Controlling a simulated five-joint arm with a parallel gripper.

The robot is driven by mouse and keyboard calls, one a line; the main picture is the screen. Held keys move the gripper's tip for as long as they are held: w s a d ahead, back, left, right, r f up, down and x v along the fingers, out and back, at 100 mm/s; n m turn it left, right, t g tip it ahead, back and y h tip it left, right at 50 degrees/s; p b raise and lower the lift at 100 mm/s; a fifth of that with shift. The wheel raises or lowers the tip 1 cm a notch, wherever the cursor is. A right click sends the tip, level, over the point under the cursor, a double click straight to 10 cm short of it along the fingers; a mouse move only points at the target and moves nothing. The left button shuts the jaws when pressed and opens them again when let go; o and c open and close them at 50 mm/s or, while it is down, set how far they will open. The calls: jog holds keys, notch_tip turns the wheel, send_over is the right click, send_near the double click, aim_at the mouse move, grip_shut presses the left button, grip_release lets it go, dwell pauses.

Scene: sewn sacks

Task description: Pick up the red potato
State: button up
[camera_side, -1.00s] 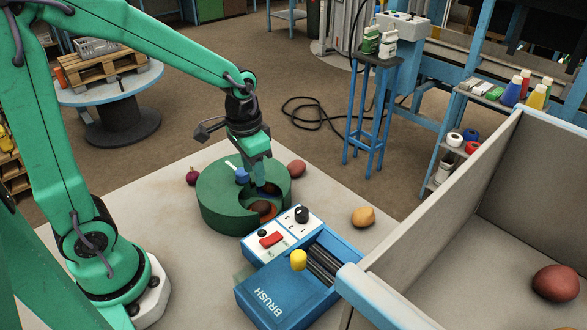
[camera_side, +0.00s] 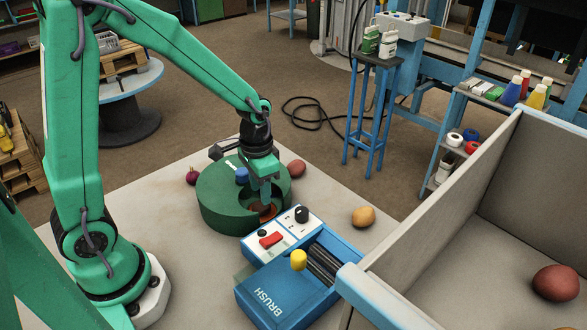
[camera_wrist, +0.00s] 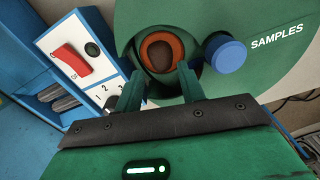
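My gripper (camera_side: 265,197) points down into the opening of a round green container marked SAMPLES on the table. In the wrist view its two green fingers (camera_wrist: 161,77) are apart, with nothing between them. A dark brownish-red potato (camera_wrist: 160,54) lies inside the opening, within an orange-brown ring, just beyond the fingertips. In the side view my gripper largely hides it. Another red potato (camera_side: 296,169) lies on the table at the container's far right side. A third red potato (camera_side: 556,283) lies in the large grey bin on the right.
The green container (camera_side: 222,210) has a blue knob (camera_wrist: 226,52) on top, close to my gripper. A blue brush box (camera_side: 270,300) with switches and a yellow knob stands in front. A yellow-brown potato (camera_side: 363,217) and a dark red onion (camera_side: 193,177) lie nearby. The bin's wall (camera_side: 450,195) rises at right.

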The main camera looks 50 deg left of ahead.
aim_at(262, 208)
jog(key=shift+a+f, duration=0.1)
jog(key=shift+f, duration=2.5)
jog(key=c, duration=0.6)
